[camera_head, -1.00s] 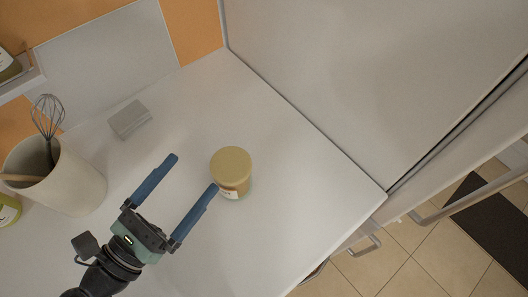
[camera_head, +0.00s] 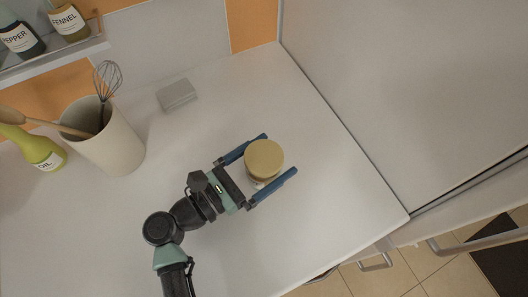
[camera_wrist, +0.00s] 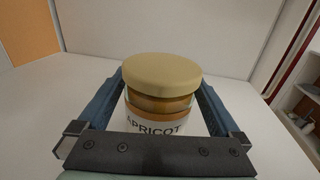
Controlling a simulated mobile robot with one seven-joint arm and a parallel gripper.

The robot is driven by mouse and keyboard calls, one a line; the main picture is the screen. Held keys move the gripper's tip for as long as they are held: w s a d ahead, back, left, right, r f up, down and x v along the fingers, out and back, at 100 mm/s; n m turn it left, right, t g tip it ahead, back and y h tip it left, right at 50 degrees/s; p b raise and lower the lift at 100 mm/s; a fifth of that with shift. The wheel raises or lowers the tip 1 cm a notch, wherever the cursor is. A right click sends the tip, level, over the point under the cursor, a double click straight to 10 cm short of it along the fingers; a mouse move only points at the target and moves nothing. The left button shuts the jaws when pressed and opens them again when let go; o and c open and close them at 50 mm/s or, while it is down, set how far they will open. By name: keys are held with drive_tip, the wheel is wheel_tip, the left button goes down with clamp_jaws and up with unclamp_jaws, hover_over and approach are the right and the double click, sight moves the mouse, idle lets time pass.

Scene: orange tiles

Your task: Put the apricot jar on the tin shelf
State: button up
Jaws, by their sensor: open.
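The apricot jar (camera_head: 264,158) stands upright on the white counter, with a tan lid and orange contents. A shelf (camera_head: 55,58) at the upper left holds a pepper bottle (camera_head: 20,38) and a fennel bottle (camera_head: 70,22).
A beige utensil pot (camera_head: 112,150) with a whisk (camera_head: 107,78) and a green oil bottle (camera_head: 42,150) stand at the left. A small grey box (camera_head: 177,94) lies near the back wall. A tall white panel (camera_head: 410,80) bounds the counter's right side. The front counter is clear.

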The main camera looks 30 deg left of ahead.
drive_tip(key=shift+x, duration=1)
drive_tip(key=shift+c, duration=0.2)
drive_tip(key=c, duration=1.4)
drive_tip(key=shift+r, duration=0.1)
clamp_jaws()
